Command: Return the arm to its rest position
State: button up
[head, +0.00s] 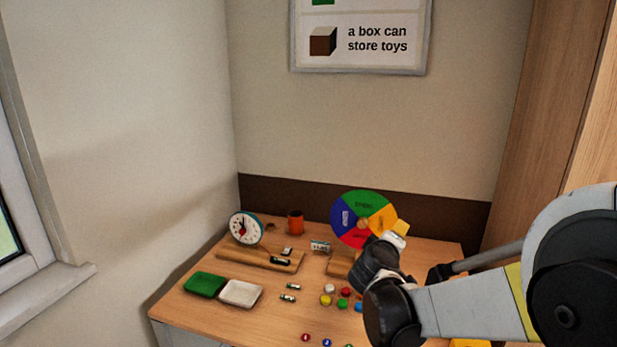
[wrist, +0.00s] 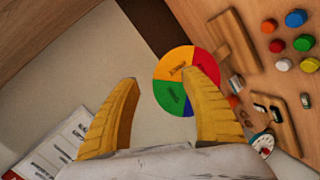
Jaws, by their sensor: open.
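My gripper (head: 398,235) is in the air over the right part of the wooden table (head: 205,318), in front of the colour wheel. In the wrist view its two yellow fingers (wrist: 160,112) stand wide apart with nothing between them that they hold. The colour wheel (head: 360,212), with green, orange, red and blue sectors, stands upright at the back of the table. The wheel also shows beyond the fingertips in the wrist view (wrist: 180,75). My arm reaches in from the right and hides the right part of the table.
A green tray (head: 205,284) and a white tray (head: 241,292) lie at the front left. A clock (head: 246,228), an orange cup (head: 295,221) and a wooden board (head: 235,259) are behind them. Several coloured caps (head: 327,300) lie mid-table. A tall wooden cabinet (head: 535,110) stands at right.

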jog(key=s+a+f+m+g+y, duration=0.2)
jog(key=s+m+g+y, duration=0.1)
jog(key=s, duration=1.4)
jog(key=s+a+f+m+g+y, duration=0.1)
jog(key=s+m+g+y, duration=0.2)
jog(key=s, duration=1.3)
jog(key=shift+s+a+f+m, duration=0.35)
jog(key=shift+f+m, duration=0.05)
jog(key=shift+m, duration=0.6)
